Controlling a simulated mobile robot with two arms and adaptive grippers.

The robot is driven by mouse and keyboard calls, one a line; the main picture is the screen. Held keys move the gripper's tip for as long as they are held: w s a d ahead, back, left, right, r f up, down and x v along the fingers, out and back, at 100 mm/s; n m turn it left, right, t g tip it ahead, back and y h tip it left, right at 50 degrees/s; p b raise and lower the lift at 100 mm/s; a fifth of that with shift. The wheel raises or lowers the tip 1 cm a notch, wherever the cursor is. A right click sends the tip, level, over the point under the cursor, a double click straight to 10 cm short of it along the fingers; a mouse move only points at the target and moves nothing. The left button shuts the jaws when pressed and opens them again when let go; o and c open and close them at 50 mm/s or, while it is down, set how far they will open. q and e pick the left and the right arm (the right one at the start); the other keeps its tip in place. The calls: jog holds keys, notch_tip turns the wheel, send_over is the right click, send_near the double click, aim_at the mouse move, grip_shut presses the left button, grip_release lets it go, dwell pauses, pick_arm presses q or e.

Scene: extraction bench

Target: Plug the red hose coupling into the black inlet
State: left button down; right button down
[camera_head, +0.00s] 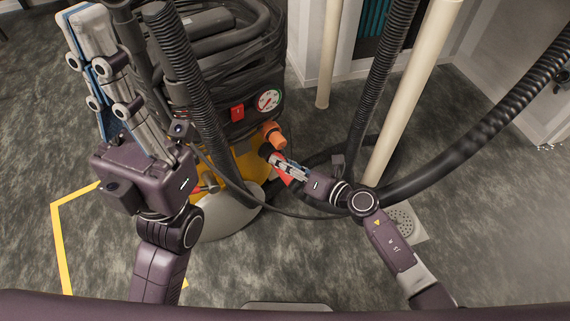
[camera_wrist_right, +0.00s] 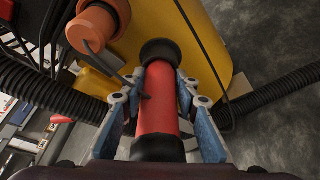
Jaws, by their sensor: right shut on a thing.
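The red hose coupling (camera_wrist_right: 157,105) is a red cylinder between the fingers of my right gripper (camera_wrist_right: 160,88), which is shut on it. In the head view the right gripper (camera_head: 283,167) reaches the yellow lower body of the machine, and a bit of the red coupling (camera_head: 285,180) shows under the fingers. The black inlet (camera_head: 266,150) is a dark round opening just beyond the fingertips. In the wrist view a black ring (camera_wrist_right: 159,51) sits at the coupling's far end; I cannot tell whether the coupling is inside it. My left gripper (camera_head: 95,65) points up, away from the machine.
An orange fitting (camera_head: 274,134) sticks out right beside the inlet. The machine has a gauge (camera_head: 268,100) and a red switch (camera_head: 237,112). Black corrugated hoses (camera_head: 480,135) and cream poles (camera_head: 410,95) stand close to the right arm. Open floor lies at the front.

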jog(key=c, duration=1.4)
grip_release()
jog(key=v, duration=1.2)
